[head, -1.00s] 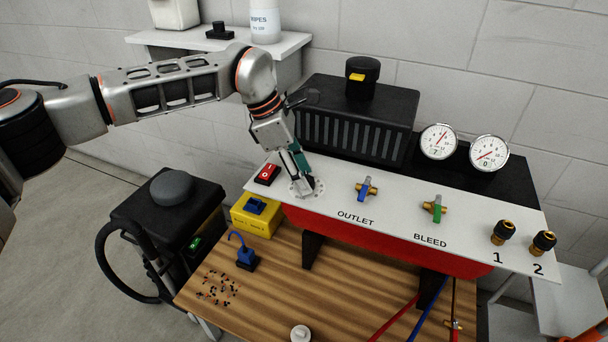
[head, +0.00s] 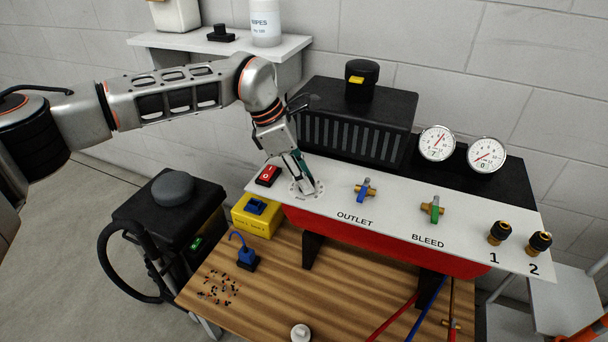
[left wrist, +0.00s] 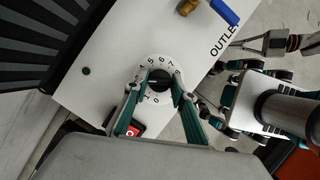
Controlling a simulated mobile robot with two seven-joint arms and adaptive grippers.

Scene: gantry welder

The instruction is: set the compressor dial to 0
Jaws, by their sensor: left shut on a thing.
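The compressor dial is a black round knob (left wrist: 159,80) on a white disc with numbers around it, on the white panel (head: 330,190). In the left wrist view, my left gripper (left wrist: 158,91) has its two teal-backed fingers on either side of the knob, shut on it. The knob's pointer setting is too small to read surely. In the head view, my left gripper (head: 304,190) reaches down onto the dial and its fingers hide most of the knob. Part of what looks like my right gripper (left wrist: 232,100) shows at the right of the left wrist view; its jaws are unclear.
A red switch (head: 268,175) sits just left of the dial. The blue OUTLET valve (head: 365,190) and green BLEED valve (head: 432,208) stand to the right. Two gauges (head: 437,143) and the black compressor housing (head: 350,120) are behind the panel.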

